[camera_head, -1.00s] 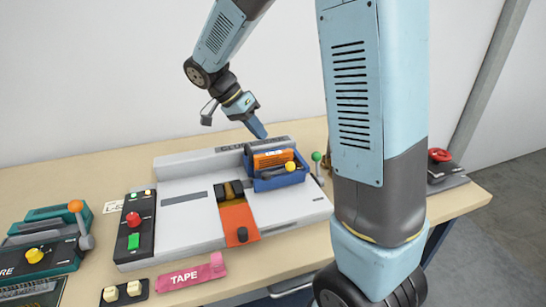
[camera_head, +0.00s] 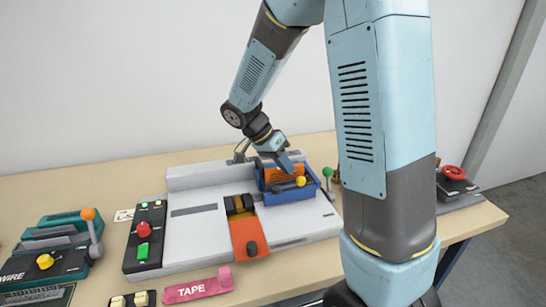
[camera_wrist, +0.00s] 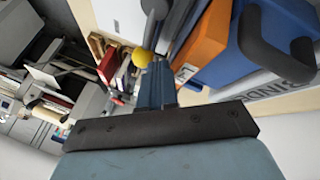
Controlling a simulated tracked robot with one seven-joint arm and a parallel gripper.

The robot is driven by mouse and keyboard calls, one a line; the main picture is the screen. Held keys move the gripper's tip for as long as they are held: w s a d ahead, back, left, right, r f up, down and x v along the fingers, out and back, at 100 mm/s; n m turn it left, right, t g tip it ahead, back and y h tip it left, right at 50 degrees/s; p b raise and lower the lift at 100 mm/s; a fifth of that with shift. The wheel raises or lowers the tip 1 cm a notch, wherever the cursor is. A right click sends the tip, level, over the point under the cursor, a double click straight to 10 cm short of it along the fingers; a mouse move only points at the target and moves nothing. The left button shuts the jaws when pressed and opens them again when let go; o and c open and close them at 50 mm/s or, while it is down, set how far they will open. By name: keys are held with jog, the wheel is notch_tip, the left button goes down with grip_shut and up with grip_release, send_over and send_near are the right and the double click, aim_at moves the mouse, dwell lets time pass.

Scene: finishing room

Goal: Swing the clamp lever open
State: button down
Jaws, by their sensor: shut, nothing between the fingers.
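A blue clamp (camera_head: 300,193) sits on the white machine, with an orange block (camera_head: 272,175) in it. A lever with a yellow ball knob (camera_head: 300,181) is at its front. In the wrist view the yellow knob (camera_wrist: 141,58) sits on a grey lever arm (camera_wrist: 155,12), just beyond my fingertips. The orange block (camera_wrist: 204,42) and the blue clamp body (camera_wrist: 228,62) are to their right. My gripper (camera_head: 287,166) is shut and empty, low over the clamp near the knob; the wrist view shows its closed fingers (camera_wrist: 155,84). I cannot tell whether they touch the knob.
A green-knobbed lever (camera_head: 328,172) stands right of the clamp. An orange slide (camera_head: 246,233) and a button panel (camera_head: 145,235) are to the left. A teal device (camera_head: 60,245) with an orange-knobbed lever is farther left. A red mushroom button (camera_head: 454,173) is at far right.

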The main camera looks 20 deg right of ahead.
jog(key=shift+x, duration=0.95)
